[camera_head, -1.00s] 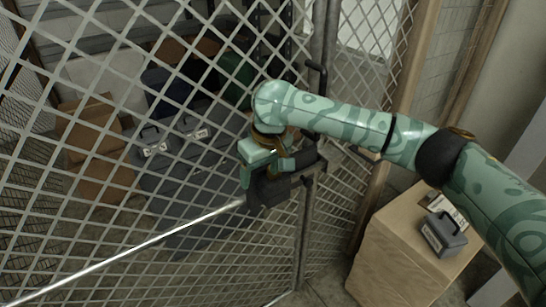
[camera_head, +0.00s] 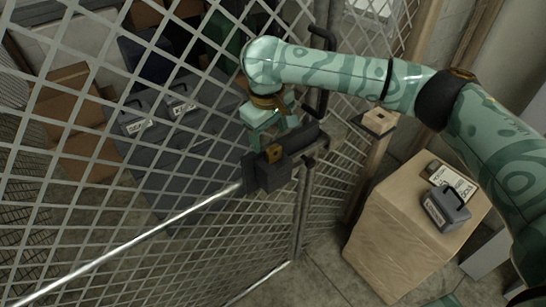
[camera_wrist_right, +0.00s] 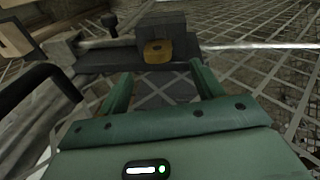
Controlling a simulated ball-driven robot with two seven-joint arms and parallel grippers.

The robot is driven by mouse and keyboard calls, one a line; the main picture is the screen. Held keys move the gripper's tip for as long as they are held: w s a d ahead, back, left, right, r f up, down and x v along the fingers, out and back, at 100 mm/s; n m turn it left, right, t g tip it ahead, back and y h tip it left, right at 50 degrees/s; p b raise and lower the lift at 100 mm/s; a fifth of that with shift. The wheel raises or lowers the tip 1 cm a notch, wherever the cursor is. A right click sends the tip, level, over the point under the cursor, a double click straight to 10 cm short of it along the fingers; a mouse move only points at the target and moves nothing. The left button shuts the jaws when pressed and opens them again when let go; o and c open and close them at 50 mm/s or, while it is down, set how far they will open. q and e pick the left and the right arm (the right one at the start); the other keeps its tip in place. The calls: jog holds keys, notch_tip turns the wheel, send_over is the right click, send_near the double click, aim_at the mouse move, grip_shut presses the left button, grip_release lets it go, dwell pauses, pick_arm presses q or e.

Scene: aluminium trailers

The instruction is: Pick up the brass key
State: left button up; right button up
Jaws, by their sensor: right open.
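The brass key (camera_head: 273,152) shows as a small brass piece with a hole, at the dark lock box (camera_head: 272,176) on the mesh gate. It also shows in the right wrist view (camera_wrist_right: 158,51), against the dark block (camera_wrist_right: 163,25). Whether its shaft is inside the lock is hidden. My right gripper (camera_head: 272,133) is open and empty, just above the key in the head view. In the right wrist view its two fingers (camera_wrist_right: 160,74) point towards the key, one on each side, with a gap before it. My left gripper is not in view.
A mesh gate (camera_head: 200,150) with a long metal bar (camera_head: 130,246) fills the left. Grey cases (camera_head: 150,122) and cardboard boxes (camera_head: 88,150) stand behind it. A dark handle (camera_head: 322,75) rises beside the lock.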

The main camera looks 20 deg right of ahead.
aim_at(273, 147)
jog(key=shift+f, duration=0.2)
jog(key=shift+s+d+f, duration=0.1)
jog(key=shift+s+f, duration=0.1)
jog(key=shift+f, duration=0.1)
jog(key=f, duration=0.1)
jog(key=f+b, duration=0.1)
jog(key=f, duration=0.1)
jog(key=f+b, duration=0.1)
jog(key=shift+w+d+f, duration=0.3)
jog(key=shift+d, duration=0.05)
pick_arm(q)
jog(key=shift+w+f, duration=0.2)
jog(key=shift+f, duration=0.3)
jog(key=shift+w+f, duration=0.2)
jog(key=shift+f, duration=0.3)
pick_arm(e)
jog(key=shift+r, duration=0.15)
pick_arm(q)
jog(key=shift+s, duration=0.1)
pick_arm(e)
jog(key=c, duration=1.2)
